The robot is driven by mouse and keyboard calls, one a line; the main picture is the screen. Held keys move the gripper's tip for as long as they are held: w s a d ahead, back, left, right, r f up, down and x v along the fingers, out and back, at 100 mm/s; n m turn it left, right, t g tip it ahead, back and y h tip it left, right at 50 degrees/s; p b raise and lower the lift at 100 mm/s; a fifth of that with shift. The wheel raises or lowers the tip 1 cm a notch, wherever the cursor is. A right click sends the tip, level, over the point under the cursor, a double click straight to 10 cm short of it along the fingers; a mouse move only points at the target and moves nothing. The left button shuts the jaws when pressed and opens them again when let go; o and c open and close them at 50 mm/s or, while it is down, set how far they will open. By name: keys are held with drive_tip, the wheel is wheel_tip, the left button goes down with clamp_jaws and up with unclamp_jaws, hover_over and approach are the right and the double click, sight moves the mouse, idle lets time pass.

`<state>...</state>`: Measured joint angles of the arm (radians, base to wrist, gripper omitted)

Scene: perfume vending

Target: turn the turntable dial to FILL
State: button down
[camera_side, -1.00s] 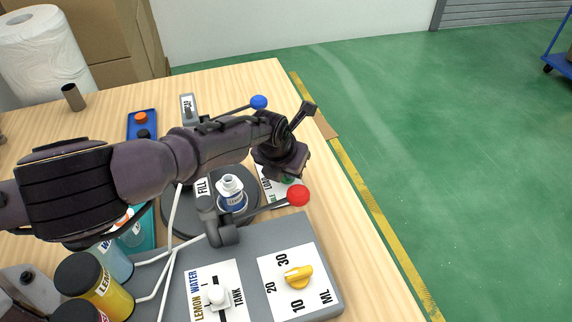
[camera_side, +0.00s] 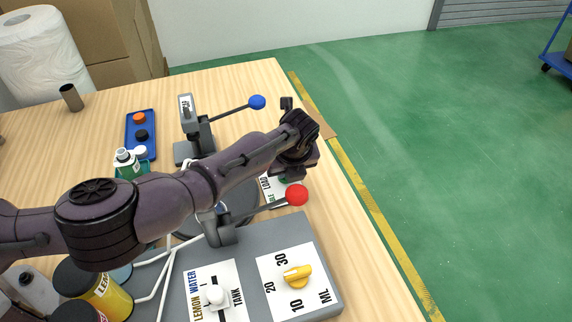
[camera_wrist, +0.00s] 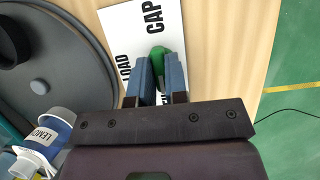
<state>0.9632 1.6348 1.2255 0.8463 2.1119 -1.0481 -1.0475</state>
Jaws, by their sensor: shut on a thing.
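The green turntable dial (camera_wrist: 158,54) sits on a white plate (camera_wrist: 125,28) marked LOAD and CAP, with a third label mostly hidden. My gripper (camera_wrist: 158,75) is shut on the dial, one blue-grey finger on each side of it. In the side view my gripper (camera_side: 292,172) is over the plate (camera_side: 270,191) at the table's right side, and the dial is mostly hidden beneath it. Which label the dial points to cannot be told. The dark grey turntable (camera_wrist: 72,62) lies left of the plate.
A red-ball lever (camera_side: 297,195) stands close below my gripper, and a blue-ball lever (camera_side: 257,102) behind it. The grey console (camera_side: 250,262) carries a yellow ML knob (camera_side: 298,275) and a white tank knob (camera_side: 215,295). Bare wood lies right of the plate.

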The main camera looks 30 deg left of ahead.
idle(0.5)
drive_tip(key=c, duration=1.1)
unclamp_jaws()
drive_tip(key=shift+c, duration=0.2)
drive_tip(key=shift+r, duration=0.1)
drive_tip(key=v, duration=1.2)
drive_tip(key=shift+r, duration=0.4)
drive_tip(key=shift+d, duration=0.1)
